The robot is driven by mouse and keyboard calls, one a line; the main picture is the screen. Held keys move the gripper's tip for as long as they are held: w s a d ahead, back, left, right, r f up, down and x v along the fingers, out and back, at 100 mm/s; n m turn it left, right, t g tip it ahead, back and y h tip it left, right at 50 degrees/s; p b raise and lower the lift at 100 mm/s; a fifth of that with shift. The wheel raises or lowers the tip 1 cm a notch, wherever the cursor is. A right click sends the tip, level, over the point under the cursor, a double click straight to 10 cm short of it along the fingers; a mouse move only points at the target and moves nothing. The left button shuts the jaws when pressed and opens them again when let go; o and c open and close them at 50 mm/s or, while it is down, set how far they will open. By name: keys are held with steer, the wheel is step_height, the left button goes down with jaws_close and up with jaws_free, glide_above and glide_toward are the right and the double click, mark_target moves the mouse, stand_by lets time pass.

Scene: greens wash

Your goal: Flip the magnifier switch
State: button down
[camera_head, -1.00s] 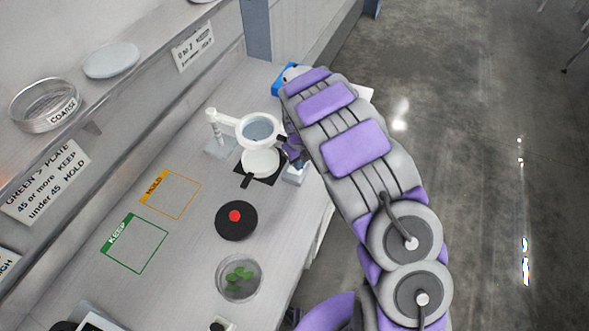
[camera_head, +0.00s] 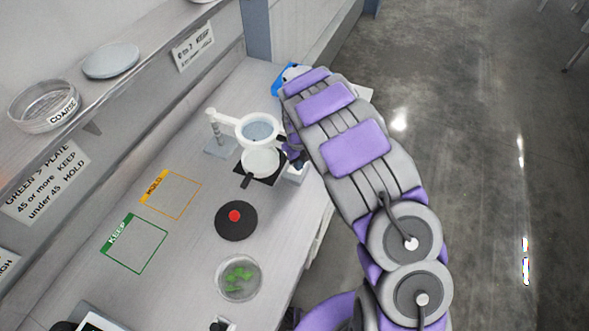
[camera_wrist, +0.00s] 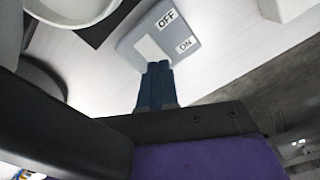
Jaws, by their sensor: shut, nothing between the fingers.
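The magnifier (camera_head: 259,127) is a white ring lens on a stand, above a white dish on a black square. Its switch (camera_wrist: 186,32) is a grey box with OFF and ON labels and a pale white rectangular patch in the wrist view. The box also shows partly beside my arm in the head view (camera_head: 296,173). My gripper (camera_wrist: 156,84) is shut and empty, its dark fingertips at the box's near edge, close to the ON side. I cannot tell whether they touch it. In the head view my arm mostly hides the gripper.
A black disc with a red centre (camera_head: 236,221) and a dish of green leaves (camera_head: 239,278) stand nearer on the bench. Outlined HOLD (camera_head: 172,196) and KEEP (camera_head: 137,244) squares lie left. A blue item (camera_head: 287,76) sits behind my arm.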

steer(key=shift+f, duration=0.55)
stand_by(0.4)
steer(key=shift+r, duration=0.15)
step_height(320, 180, up, 7)
steer(key=p, duration=0.1)
stand_by(0.7)
stand_by(0.4)
